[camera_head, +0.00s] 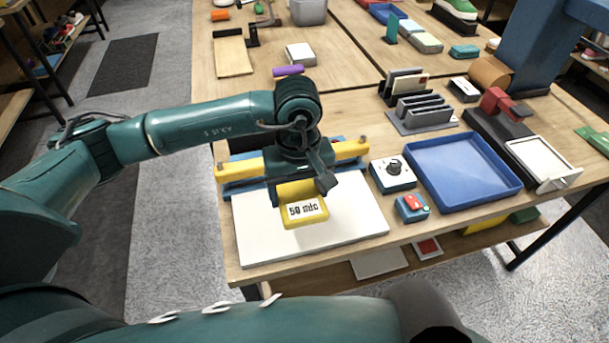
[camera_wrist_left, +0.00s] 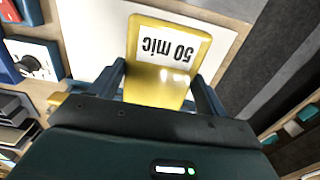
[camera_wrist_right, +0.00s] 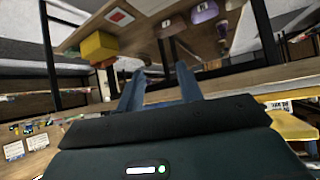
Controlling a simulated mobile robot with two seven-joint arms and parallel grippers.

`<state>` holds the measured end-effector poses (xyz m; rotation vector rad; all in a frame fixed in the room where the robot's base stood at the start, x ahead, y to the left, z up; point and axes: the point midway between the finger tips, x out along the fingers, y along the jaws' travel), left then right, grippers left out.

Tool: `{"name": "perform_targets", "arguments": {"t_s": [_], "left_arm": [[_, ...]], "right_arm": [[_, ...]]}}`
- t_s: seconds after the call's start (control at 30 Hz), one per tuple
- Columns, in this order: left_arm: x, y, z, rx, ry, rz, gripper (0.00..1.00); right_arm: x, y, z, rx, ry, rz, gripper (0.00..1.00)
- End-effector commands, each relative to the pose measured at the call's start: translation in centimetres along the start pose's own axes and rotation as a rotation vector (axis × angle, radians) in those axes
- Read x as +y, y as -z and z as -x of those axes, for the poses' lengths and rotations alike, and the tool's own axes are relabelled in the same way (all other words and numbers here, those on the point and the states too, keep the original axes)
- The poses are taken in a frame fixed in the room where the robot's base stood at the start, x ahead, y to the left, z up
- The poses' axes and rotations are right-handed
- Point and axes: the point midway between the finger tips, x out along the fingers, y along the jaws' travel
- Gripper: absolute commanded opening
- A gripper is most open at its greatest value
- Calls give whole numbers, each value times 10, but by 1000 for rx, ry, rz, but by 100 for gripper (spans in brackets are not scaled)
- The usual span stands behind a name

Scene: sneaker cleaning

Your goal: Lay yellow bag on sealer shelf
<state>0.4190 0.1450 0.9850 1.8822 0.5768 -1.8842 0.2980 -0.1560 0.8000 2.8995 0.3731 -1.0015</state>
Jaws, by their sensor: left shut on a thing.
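The yellow bag (camera_head: 292,220), labelled "50 mic", is in my left gripper (camera_head: 298,187). It hangs over the white sealer shelf (camera_head: 260,238); I cannot tell if its lower edge touches the shelf. In the left wrist view the bag (camera_wrist_left: 150,88) sits between the two blue fingers, with the white shelf (camera_wrist_left: 90,22) behind it. The sealer has a yellow bar (camera_head: 350,150) on a blue body behind the shelf, partly hidden by my left arm. My right gripper (camera_wrist_right: 160,75) shows in the right wrist view, with a gap between its fingers and nothing held.
Right of the shelf are a white dial box (camera_head: 392,175), a small blue box with a red top (camera_head: 412,208) and an empty blue tray (camera_head: 462,172). A grey rack (camera_head: 425,112) stands behind them. A purple roll (camera_head: 288,71) lies beyond the sealer.

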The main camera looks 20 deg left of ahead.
Motion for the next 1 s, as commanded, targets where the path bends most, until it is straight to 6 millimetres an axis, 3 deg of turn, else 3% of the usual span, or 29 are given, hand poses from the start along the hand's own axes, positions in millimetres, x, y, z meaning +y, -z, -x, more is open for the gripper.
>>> {"name": "perform_targets", "arguments": {"t_s": [0.27,1.0], "left_arm": [[0,0,-14,-1,1,0,53],[0,0,-84,1,-1,0,53]], "right_arm": [[-1,-5,-2,-2,3,-1,36],[-12,-7,-16,66,40,21,36]]}}
